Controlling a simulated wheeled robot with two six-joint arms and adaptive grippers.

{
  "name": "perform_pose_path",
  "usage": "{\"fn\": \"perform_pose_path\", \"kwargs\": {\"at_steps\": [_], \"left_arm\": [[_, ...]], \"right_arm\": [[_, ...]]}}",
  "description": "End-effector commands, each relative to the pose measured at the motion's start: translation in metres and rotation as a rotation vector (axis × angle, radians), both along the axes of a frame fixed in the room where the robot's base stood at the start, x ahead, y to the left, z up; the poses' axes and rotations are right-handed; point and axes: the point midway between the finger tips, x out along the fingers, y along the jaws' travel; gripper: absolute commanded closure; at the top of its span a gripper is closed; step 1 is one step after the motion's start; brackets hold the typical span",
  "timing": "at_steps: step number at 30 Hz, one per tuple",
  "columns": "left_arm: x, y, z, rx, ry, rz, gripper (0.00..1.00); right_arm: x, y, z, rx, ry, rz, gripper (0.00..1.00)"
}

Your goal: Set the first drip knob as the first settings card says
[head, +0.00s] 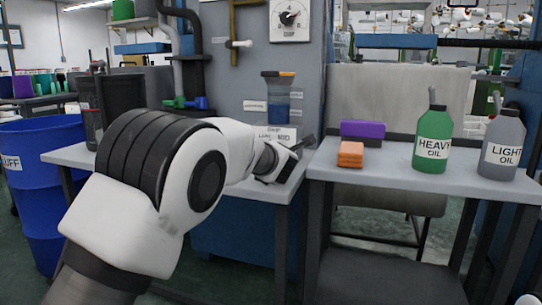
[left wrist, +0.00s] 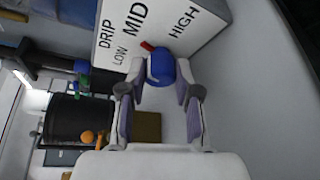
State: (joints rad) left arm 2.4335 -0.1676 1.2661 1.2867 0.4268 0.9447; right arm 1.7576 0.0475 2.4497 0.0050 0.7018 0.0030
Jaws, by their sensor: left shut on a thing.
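The first drip knob (left wrist: 161,67) is blue with a red pointer (left wrist: 147,46). It sits on a white plate (left wrist: 205,14) lettered DRIP, LOW, MID and HIGH. The pointer is turned roughly towards MID. My left gripper (left wrist: 160,88) is shut on the knob, one finger on each side. In the head view the left gripper (head: 283,162) is at the grey machine's bench, just below the small lettered plate (head: 276,132), and the knob is hidden there. I cannot make out a settings card.
An oil reservoir (head: 278,102) is on the grey machine above the plate. A side table (head: 380,171) holds an orange block (head: 350,155), a purple block (head: 362,129), a green HEAVY OIL bottle (head: 433,140) and a grey LIGHT OIL bottle (head: 501,145). A blue bin (head: 45,190) stands left.

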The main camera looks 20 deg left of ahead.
Motion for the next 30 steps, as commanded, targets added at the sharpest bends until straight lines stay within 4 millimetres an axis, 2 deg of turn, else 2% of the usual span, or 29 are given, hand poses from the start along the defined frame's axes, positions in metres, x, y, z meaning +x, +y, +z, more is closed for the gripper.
{"fn": "perform_pose_path", "kwargs": {"at_steps": [10, 26, 27, 29, 30], "left_arm": [[0.0, -0.0003, -0.0021, 0.157, -0.003, 0.0, 1.0], [0.0, -0.0002, -0.0023, 0.186, -0.004, 0.0, 1.0], [0.0, -0.0002, -0.0023, 0.186, -0.004, 0.0, 0.61], [0.0, -0.0001, -0.0024, 0.186, -0.004, 0.0, 0.43], [-0.0001, -0.0002, -0.0022, 0.186, -0.004, 0.0, 0.43]], "right_arm": [[0.0007, 0.0, -0.0024, 0.0, -0.002, 0.001, 1.0], [0.0008, 0.0, -0.0027, 0.0, -0.002, 0.001, 1.0], [0.0007, 0.0, -0.0027, 0.0, -0.002, 0.001, 1.0], [0.0007, 0.0, -0.0027, 0.0, -0.002, 0.001, 1.0], [0.0007, 0.0, -0.0027, 0.0, -0.002, 0.001, 1.0]]}}
